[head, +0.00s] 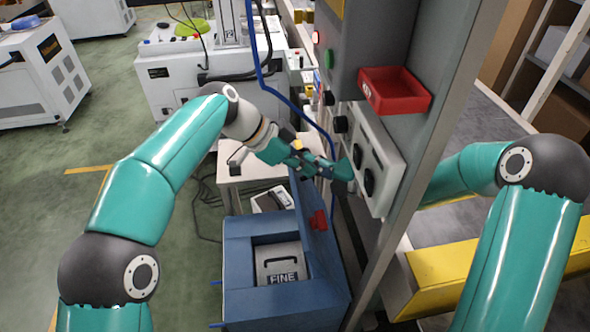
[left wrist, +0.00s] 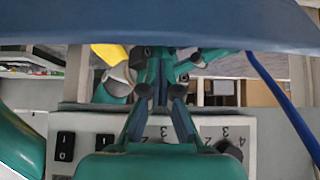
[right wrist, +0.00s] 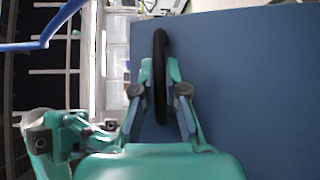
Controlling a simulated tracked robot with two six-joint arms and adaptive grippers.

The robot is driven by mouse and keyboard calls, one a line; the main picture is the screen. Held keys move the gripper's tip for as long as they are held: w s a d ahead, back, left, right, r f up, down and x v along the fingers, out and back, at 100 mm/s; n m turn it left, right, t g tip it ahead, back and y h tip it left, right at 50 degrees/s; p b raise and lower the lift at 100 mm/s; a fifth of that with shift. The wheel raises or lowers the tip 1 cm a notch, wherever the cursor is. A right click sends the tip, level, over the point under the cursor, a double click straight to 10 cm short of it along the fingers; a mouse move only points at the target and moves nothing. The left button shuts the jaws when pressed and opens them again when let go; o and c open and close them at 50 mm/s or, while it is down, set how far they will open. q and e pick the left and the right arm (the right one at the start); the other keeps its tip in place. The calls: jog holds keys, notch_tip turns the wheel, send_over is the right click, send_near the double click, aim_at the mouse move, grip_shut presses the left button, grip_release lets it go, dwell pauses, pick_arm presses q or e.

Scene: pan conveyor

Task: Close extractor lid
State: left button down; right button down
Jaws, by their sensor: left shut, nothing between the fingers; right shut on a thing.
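The blue extractor (head: 240,300) stands low in the middle of the head view, its top open. Inside it sits a light grey container (head: 279,262) with a dark handle and the label FINE. A blue panel, seemingly the lid, fills much of the right wrist view (right wrist: 260,80). My right gripper (right wrist: 160,75) is shut on its black handle (right wrist: 160,45); the column hides this gripper in the head view. My left gripper (head: 345,168) is shut and empty beside the switch panel; its closed fingers also show in the left wrist view (left wrist: 158,95).
The grey column carries a switch panel (head: 378,165) with black knobs and a red bin (head: 394,90). A blue cable (head: 270,90) hangs near my left arm. A yellow beam (head: 445,275) lies at the right. White machines stand behind; green floor is clear at the left.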

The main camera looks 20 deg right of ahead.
aim_at(290, 178)
pick_arm(q)
jog(key=shift+w+a+f, duration=0.1)
jog(key=shift+a+f, duration=0.1)
jog(key=shift+a, duration=0.25)
jog(key=shift+w+a+f, duration=0.1)
jog(key=shift+a+f, duration=0.05)
jog(key=shift+a, duration=0.3)
pick_arm(e)
jog(key=shift+f, duration=0.25)
pick_arm(q)
jog(key=shift+a+f, duration=0.1)
jog(key=shift+a, duration=0.1)
pick_arm(e)
jog(key=c, duration=1.4)
grip_release()
jog(key=shift+d+r, duration=0.1)
jog(key=shift+d, duration=0.1)
jog(key=shift+o, duration=1)
pick_arm(q)
jog(key=shift+w+a+f, duration=0.2)
jog(key=shift+a+f, duration=0.05)
jog(key=shift+a, duration=0.25)
jog(key=shift+w+a+f, duration=0.15)
jog(key=shift+a+f, duration=0.05)
jog(key=shift+a, duration=0.25)
pick_arm(e)
jog(key=shift+a, duration=0.15)
